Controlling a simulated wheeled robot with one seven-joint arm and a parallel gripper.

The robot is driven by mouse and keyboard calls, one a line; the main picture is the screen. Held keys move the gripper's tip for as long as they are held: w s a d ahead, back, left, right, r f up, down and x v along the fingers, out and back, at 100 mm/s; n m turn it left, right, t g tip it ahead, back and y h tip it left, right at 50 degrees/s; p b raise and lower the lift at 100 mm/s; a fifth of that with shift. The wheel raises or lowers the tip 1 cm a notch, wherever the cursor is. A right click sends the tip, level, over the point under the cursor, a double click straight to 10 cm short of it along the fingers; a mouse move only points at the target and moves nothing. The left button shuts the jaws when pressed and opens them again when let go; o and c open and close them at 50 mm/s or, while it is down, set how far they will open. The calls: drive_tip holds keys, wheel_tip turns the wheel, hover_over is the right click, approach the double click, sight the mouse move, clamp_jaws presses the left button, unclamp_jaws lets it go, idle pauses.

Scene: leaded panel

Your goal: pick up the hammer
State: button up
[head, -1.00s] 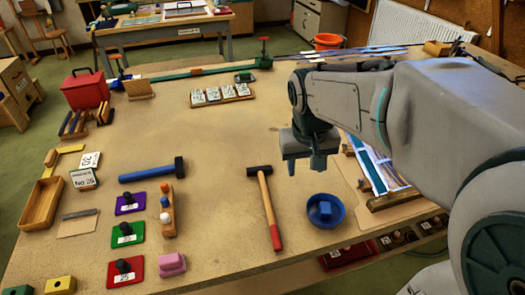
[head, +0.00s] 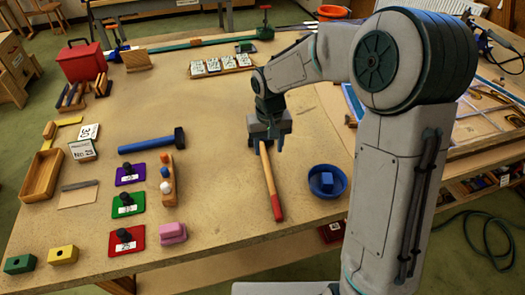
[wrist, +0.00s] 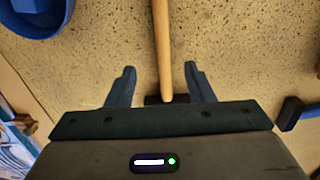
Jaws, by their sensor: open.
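A hammer (head: 271,188) with a wooden handle and red grip end lies on the workbench, the red end towards me. My gripper (head: 268,147) is above its head end, and the head is hidden there in the head view. In the wrist view my open gripper (wrist: 160,66) has one finger on each side of the wooden handle (wrist: 162,40), near the dark hammer head (wrist: 153,100). The jaws hold nothing. A second hammer (head: 147,147) with a blue handle and dark head lies to the left.
A blue bowl (head: 313,187) stands right of the hammer. A leaded panel (head: 490,110) lies at the right. The bench (head: 220,160) between the two hammers is bare.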

sight(267, 163)
drive_tip(key=shift+a+f+p, duration=0.15)
drive_tip(key=shift+f+p, duration=0.2)
drive_tip(key=shift+f, duration=1.35)
drive_tip(key=shift+a+f+p, duration=0.1)
drive_tip(key=shift+f+p, duration=0.2)
drive_tip(key=shift+f, duration=1.4)
drive_tip(key=shift+c, duration=0.3)
clamp_jaws()
